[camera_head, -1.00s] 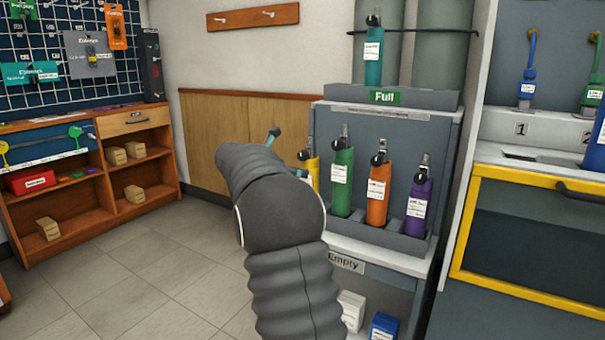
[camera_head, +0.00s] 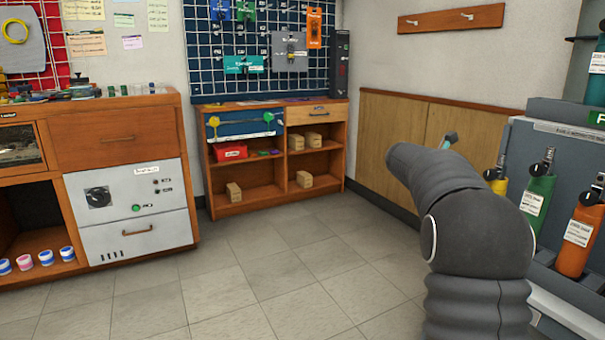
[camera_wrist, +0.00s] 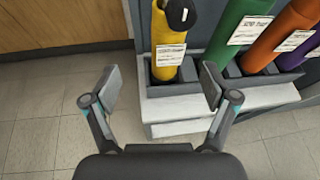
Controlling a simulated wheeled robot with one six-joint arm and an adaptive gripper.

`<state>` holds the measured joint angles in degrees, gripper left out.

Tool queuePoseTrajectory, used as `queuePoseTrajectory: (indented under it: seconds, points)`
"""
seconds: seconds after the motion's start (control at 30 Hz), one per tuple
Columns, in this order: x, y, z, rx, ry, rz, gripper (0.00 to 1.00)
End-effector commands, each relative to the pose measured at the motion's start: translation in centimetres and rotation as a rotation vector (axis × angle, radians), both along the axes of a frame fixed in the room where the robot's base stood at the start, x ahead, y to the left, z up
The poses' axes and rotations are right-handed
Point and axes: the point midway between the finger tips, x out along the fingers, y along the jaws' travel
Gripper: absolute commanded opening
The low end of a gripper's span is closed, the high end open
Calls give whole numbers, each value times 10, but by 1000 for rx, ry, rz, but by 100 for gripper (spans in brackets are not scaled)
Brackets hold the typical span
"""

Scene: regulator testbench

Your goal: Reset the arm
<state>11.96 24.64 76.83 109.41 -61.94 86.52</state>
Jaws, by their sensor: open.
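My arm (camera_head: 470,215) is raised at the right of the head view, bent, with its upper part pointing up and left. Only a small teal and dark tip of my gripper (camera_head: 449,140) shows there. In the wrist view my gripper (camera_wrist: 155,90) is open, with its two fingers wide apart and nothing between them. A yellow cylinder (camera_wrist: 170,40) with a white label stands in the rack just beyond the fingers. It appears apart from them.
The bottle rack (camera_head: 555,125) stands close at the right, holding green (camera_head: 538,195) and orange (camera_head: 580,235) cylinders. A wooden shelf unit (camera_head: 278,192) and a workbench (camera_head: 125,140) stand at the back and left. The tiled floor (camera_head: 270,270) between is clear.

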Motion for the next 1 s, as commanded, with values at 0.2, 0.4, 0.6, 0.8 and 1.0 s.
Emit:
queuePoseTrajectory:
  seconds: [0.2,0.4,0.6,0.8,1.0]
  points:
    - [63,20,-1,-239,287,447,85]
    - [93,82,-13,-593,645,941,85]
    - [66,179,-23,-1012,984,1438,85]
    - [-26,267,-46,-1453,1278,1899,85]
    - [-145,312,-70,1672,-1380,-2084,85]
